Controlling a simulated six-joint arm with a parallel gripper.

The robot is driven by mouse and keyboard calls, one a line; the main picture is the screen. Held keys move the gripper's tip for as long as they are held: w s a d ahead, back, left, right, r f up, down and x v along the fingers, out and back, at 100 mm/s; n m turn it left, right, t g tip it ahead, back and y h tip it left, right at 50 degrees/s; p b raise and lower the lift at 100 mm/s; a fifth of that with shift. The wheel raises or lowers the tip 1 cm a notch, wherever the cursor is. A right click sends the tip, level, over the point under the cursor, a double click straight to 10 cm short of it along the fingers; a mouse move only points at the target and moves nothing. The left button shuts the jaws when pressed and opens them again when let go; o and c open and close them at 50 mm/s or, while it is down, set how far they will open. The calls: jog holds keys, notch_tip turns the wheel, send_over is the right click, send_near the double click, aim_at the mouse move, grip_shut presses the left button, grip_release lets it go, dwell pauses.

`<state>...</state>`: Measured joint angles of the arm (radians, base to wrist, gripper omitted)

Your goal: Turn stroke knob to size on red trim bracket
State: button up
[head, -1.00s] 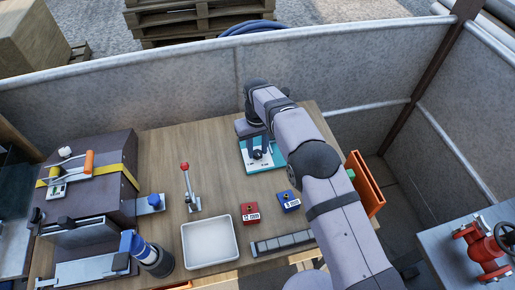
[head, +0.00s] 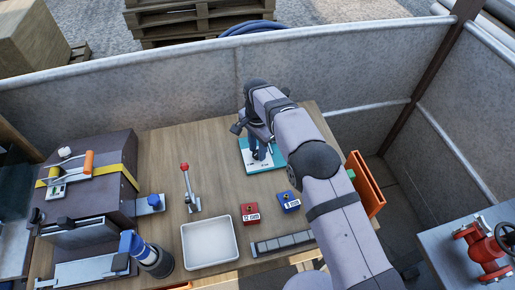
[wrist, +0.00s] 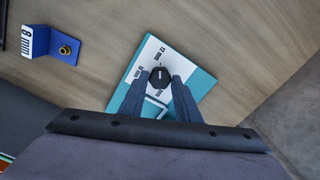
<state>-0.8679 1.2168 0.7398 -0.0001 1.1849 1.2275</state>
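The stroke knob (wrist: 159,77) is a round black knob on a white and teal plate (wrist: 199,84). Printed size marks surround it, too small to read surely. In the wrist view my gripper (wrist: 159,79) has one finger on each side of the knob, with narrow gaps showing, so it looks open. In the head view my gripper (head: 259,147) points down at the plate (head: 272,165) and mostly hides the knob. The red trim bracket (head: 249,208) lies on the bench with a white label that appears to read 12 mm.
A blue bracket (head: 289,195), labelled 8 mm in the wrist view (wrist: 65,44), lies beside the red one. A white tray (head: 210,262), a red-tipped lever (head: 188,185) and a grey strip (head: 282,242) are nearby. An orange panel (head: 367,185) stands at the bench's right edge.

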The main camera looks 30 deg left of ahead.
jog(key=o, duration=0.3)
jog(key=shift+r+p, duration=2)
jog(key=shift+r, duration=1.05)
